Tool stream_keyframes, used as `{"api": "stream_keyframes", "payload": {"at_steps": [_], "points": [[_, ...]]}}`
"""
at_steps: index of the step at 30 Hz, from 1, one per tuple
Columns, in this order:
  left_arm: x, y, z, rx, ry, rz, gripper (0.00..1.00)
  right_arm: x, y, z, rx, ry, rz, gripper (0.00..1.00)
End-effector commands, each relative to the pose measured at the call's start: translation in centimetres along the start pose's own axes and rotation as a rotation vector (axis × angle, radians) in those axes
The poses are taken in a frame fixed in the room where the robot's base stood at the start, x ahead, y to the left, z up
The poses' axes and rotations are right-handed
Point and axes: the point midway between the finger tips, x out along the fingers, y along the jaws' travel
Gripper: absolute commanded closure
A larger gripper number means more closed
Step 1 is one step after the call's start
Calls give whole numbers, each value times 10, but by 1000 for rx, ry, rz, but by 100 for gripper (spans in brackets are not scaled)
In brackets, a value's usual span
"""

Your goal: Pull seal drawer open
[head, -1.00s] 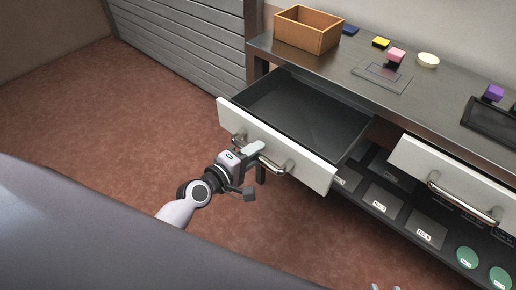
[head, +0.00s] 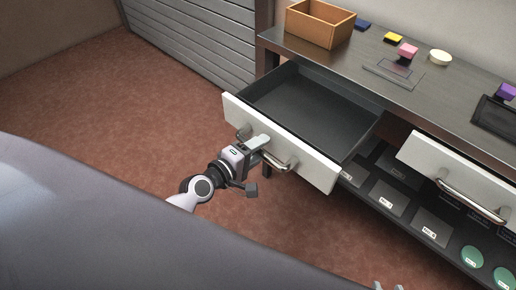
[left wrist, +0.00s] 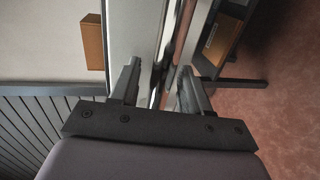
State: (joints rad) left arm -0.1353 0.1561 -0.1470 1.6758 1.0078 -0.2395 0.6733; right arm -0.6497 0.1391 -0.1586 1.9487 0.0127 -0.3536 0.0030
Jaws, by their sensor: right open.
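The left drawer (head: 280,143), with a white front and an empty dark inside, stands pulled well out from under the desk. Its metal handle (head: 283,164) runs along the front. My left gripper (head: 264,149) is at this handle, shut on it. In the left wrist view, its fingers (left wrist: 160,85) lie on either side of the bar; the contact itself is partly hidden. Two pale tips of my right gripper (head: 388,287) show at the bottom edge of the head view, apart and empty, away from the drawers.
A second white drawer front (head: 455,172) with a handle is at the right. The desk top (head: 350,67) holds a brown box (head: 320,26), coloured blocks and a dark tray (head: 495,118). A lower shelf has labelled dark plates and green discs. The reddish floor is clear.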

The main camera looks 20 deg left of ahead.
Motion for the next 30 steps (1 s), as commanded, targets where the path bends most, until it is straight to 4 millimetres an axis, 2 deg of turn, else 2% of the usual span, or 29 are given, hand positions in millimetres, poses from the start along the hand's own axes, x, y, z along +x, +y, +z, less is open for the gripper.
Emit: {"api": "stream_keyframes", "payload": {"at_steps": [5, 18, 30], "points": [[-9, 0, 0, 0, 0, -1, 53, 0, 0, 0, 0, 0, 0, 57], [-64, -1, 0, 0, 0, -1, 53, 0, 0, 0, 0, 0, -1, 57], [-72, 0, 0, 0, 0, 1, 53, 0, 0, 0, 0, 0, -1, 57]]}}
